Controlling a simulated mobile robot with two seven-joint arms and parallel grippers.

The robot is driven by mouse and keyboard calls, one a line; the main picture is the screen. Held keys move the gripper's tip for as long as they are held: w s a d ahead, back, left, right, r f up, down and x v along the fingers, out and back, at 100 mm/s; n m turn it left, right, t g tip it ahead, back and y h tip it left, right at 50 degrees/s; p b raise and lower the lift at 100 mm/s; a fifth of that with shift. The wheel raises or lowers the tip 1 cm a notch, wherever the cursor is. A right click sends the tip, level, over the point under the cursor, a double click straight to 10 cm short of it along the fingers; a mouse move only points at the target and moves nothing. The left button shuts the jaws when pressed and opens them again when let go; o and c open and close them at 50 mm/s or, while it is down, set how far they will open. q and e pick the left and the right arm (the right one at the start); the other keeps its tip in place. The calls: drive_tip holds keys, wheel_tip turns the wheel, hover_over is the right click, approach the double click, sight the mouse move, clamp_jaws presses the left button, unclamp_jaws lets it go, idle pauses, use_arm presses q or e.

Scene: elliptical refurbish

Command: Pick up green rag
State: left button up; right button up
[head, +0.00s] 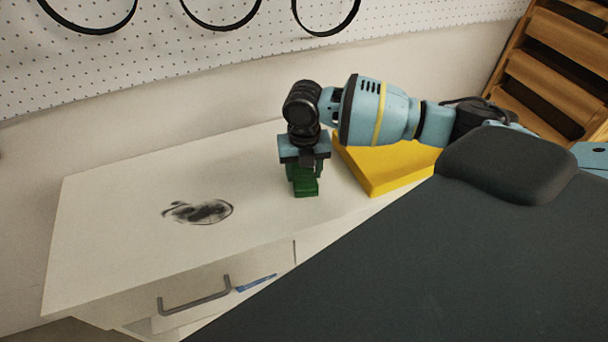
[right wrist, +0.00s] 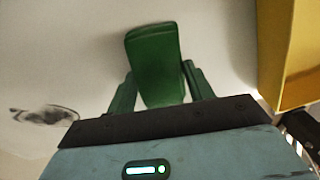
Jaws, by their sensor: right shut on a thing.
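The green rag (head: 306,187) is below my right gripper (head: 304,176) in the head view, over the white cabinet top. In the right wrist view the rag (right wrist: 155,62) is a flat, dark green piece between the two green fingers of my right gripper (right wrist: 160,92). The fingers are shut on it. I cannot tell whether the rag still touches the cabinet top. Part of it is hidden by the fingers and the gripper body. My left gripper is not in view.
A yellow box (head: 375,182) lies on the white cabinet (head: 130,190) just right of the gripper. A dark smudge (head: 200,211) marks the cabinet top at left. A pegboard (head: 120,60) with black rings is behind, and a wooden rack (head: 560,60) stands at upper right.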

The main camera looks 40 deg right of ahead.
sight(304, 172)
drive_tip(key=shift+r, duration=0.15)
drive_tip(key=shift+r, duration=0.55)
wheel_tip(304, 172, up, 2)
drive_tip(key=shift+r, duration=0.25)
drive_tip(key=s+a, duration=0.2)
drive_tip(key=s, duration=0.5)
drive_tip(key=s+a+r, duration=0.1)
drive_tip(key=s+a, duration=0.2)
drive_tip(key=s, duration=0.5)
drive_tip(key=shift+a+p, duration=0.35)
drive_tip(key=shift+p, duration=0.05)
